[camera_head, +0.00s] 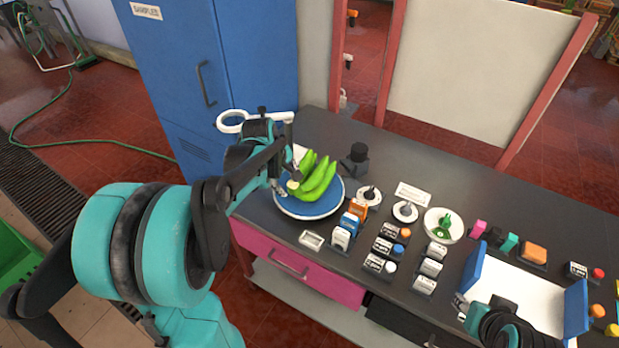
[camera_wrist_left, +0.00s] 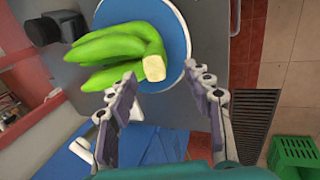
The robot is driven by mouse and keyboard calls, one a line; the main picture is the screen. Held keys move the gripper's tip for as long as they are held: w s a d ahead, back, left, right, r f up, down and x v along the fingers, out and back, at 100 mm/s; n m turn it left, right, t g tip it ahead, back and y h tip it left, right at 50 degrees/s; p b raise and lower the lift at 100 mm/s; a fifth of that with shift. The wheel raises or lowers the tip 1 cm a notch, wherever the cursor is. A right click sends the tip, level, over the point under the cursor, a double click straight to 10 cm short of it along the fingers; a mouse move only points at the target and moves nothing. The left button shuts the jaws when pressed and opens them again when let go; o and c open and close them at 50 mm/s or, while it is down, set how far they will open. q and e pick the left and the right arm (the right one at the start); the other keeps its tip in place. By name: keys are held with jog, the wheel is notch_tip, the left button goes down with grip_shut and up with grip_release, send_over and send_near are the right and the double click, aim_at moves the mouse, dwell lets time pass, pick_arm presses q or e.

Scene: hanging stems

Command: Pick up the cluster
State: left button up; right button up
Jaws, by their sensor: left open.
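The cluster of green bananas (camera_head: 318,180) lies on a round blue plate (camera_head: 310,211) on the dark counter. In the left wrist view the cluster (camera_wrist_left: 118,45) shows its pale cut stem end pointing toward my gripper, with the plate (camera_wrist_left: 181,36) under it. My left gripper (camera_head: 285,180) is at the plate's left side, close to the stem end. In the left wrist view its fingers (camera_wrist_left: 160,82) are apart, one either side of the cut end, with nothing between them. Contact cannot be told. Part of my right arm (camera_head: 495,322) shows at the lower right; its fingers are unclear.
A black knob-like object (camera_head: 357,157) stands just behind the plate. Several small boxes and stamps (camera_head: 385,245) stand to its right, with a white dish (camera_head: 444,225) beyond. A blue cabinet (camera_head: 210,80) rises behind at left. A pink drawer (camera_head: 295,268) is below the counter's front edge.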

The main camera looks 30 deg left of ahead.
aim_at(293, 184)
pick_arm(q)
jog(key=x, duration=0.1)
jog(key=b+x, duration=0.1)
jog(key=x, duration=0.3)
jog(key=shift+w+d+r+b, duration=0.15)
jog(key=shift+w+b, duration=0.1)
jog(key=shift+b, duration=0.05)
jog(key=shift+c, duration=0.9)
jog(key=shift+r, duration=0.1)
grip_shut()
jog(key=shift+r, duration=0.1)
